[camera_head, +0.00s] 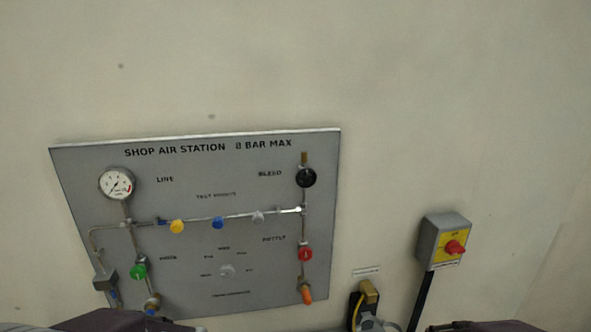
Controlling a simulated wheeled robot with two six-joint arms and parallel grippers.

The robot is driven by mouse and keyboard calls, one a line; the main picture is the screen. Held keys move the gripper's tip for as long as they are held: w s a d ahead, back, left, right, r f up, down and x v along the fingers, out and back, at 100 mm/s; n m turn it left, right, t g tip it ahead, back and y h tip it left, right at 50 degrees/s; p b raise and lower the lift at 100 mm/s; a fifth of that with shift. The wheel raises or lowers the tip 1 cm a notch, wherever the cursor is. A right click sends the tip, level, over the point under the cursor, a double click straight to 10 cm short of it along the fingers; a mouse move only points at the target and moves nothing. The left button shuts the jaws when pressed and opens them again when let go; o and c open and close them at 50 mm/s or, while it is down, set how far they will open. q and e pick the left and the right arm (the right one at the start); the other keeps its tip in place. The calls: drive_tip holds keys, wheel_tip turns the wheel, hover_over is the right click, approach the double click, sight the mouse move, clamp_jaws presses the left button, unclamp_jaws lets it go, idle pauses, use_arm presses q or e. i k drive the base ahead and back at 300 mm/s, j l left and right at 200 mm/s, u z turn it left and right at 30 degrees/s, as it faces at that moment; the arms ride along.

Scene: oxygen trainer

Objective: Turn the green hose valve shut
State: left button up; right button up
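The green hose valve (139,271) is a round green knob at the lower left of the grey panel (60,185). It sits on a vertical pipe below the pressure gauge (117,184), above a brass fitting (153,305). The knob's exact turn position is too small to tell. Neither of my grippers shows in the head view.
The panel also carries a black bleed knob (306,178), a red knob (305,254), a yellow knob (177,226) and a blue knob (218,223). A grey box with a red switch (455,248) is on the wall at right. The wall above is bare.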

sight(139, 272)
drive_tip(key=u, duration=1.35)
